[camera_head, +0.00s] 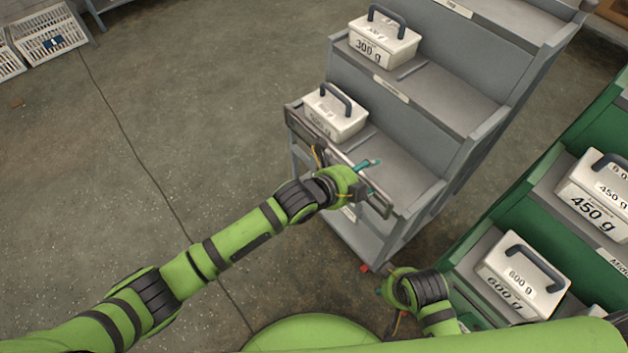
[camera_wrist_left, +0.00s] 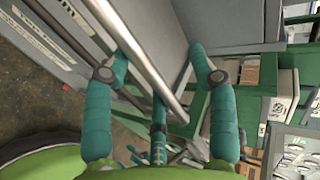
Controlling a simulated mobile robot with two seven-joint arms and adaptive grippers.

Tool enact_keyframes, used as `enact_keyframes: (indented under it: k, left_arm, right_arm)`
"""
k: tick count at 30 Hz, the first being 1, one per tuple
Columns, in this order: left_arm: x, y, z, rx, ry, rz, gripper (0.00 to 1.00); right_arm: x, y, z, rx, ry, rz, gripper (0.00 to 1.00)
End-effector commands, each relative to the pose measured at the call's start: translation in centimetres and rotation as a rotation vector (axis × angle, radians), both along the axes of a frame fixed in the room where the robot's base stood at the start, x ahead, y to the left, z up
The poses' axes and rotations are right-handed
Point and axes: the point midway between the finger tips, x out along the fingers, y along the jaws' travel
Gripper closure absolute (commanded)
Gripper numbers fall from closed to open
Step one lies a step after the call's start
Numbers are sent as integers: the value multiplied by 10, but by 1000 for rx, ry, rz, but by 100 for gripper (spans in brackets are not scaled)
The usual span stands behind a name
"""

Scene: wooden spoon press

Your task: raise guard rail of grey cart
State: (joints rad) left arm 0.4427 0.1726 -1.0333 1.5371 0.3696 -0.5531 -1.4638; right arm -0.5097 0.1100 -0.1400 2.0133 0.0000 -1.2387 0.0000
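The grey cart (camera_head: 400,170) is stepped, with a white 300 g box (camera_head: 383,42) on a higher step and another white box (camera_head: 336,112) on the lowest. Its guard rail (camera_head: 324,127) runs along the front edge of the lowest step. In the left wrist view the rail (camera_wrist_left: 140,65) is a pale bar crossing diagonally between my teal fingers. My left gripper (camera_head: 368,174) is at the rail's right half; in its wrist view the fingers (camera_wrist_left: 160,50) are spread, not closed on the bar. My right gripper (camera_head: 383,290) is low beside the cart, mostly hidden.
A green stepped cart (camera_head: 470,262) with a 450 g box (camera_head: 597,195) and a 600 g box (camera_head: 520,277) stands at the right. White crates (camera_head: 48,35) are at the far left. The floor left of the grey cart is clear.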

Motion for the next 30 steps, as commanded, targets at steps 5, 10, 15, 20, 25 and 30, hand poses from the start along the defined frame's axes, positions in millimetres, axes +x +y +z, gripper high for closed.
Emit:
enact_keyframes:
  k: [5, 10, 15, 20, 25, 30]
  left_arm:
    - [-1, -3, 3, -9, 0, -3, 41]
    - [-1, -1, 1, -5, 0, -2, 41]
    - [-5, 7, 5, 1, 4, 0, 41]
    - [-12, 17, 10, 3, 2, 0, 41]
    - [-20, 28, 13, 4, 4, 0, 41]
    - [-28, 38, 18, 5, 6, 1, 41]
  right_arm:
    - [0, 0, 0, 0, 0, 0, 60]
    - [0, 0, 0, 0, 0, 0, 60]
    - [0, 0, 11, 0, 0, 0, 60]
    - [0, 0, 24, 0, 0, 0, 60]
    - [0, 0, 36, 0, 0, 0, 60]
    - [0, 0, 48, 0, 0, 0, 60]
